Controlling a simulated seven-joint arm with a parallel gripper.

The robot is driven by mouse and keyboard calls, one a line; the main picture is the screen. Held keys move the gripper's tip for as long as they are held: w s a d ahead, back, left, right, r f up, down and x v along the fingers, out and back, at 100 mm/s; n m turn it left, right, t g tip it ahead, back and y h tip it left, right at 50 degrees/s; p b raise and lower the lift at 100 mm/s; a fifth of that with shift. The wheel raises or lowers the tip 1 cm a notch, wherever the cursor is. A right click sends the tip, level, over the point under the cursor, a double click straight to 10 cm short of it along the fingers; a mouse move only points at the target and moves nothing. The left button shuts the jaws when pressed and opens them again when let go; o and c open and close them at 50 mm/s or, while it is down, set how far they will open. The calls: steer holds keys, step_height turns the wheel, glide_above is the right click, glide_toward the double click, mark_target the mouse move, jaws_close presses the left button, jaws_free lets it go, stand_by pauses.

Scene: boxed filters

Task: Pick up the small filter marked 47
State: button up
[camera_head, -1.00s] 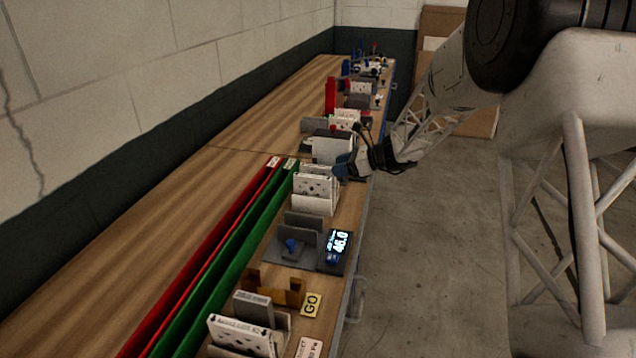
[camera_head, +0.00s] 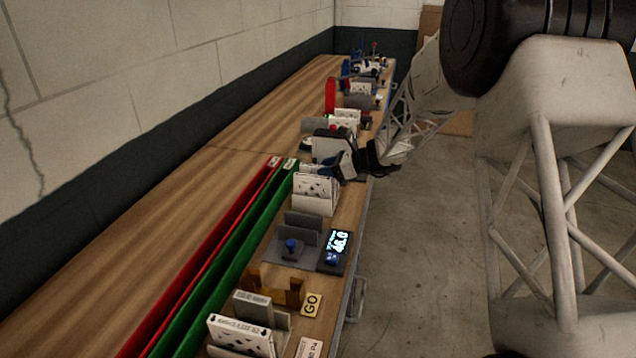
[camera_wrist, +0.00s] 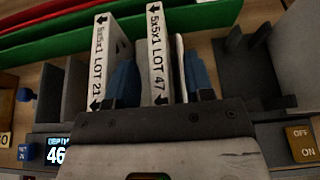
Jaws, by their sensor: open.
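The small filter marked 47 (camera_wrist: 157,50) is a thin white box with "5x5x1 LOT 47" and arrows on its edge, standing upright in the wrist view. My gripper (camera_wrist: 160,84) is open, with one blue finger on each side of this filter. The left finger sits between it and a similar filter marked LOT 21 (camera_wrist: 103,55). A pale plate (camera_wrist: 178,62) stands just right of the 47 filter, inside the right finger. Finger contact cannot be told. In the head view my gripper (camera_head: 336,168) is at the rack just behind the white filters (camera_head: 315,187).
A green channel (camera_head: 226,236) and a red channel (camera_head: 208,238) run along the bench. Nearer are a display (camera_head: 336,242) reading 46.0, a GO tag (camera_head: 311,304) and more boxed filters (camera_head: 240,334). In the wrist view, a grey holder (camera_wrist: 245,62) stands right and an OFF/ON panel (camera_wrist: 303,143) below it.

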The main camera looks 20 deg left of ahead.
jaws_close()
steer(key=shift+r, duration=0.1)
steer(key=shift+r, duration=4.95)
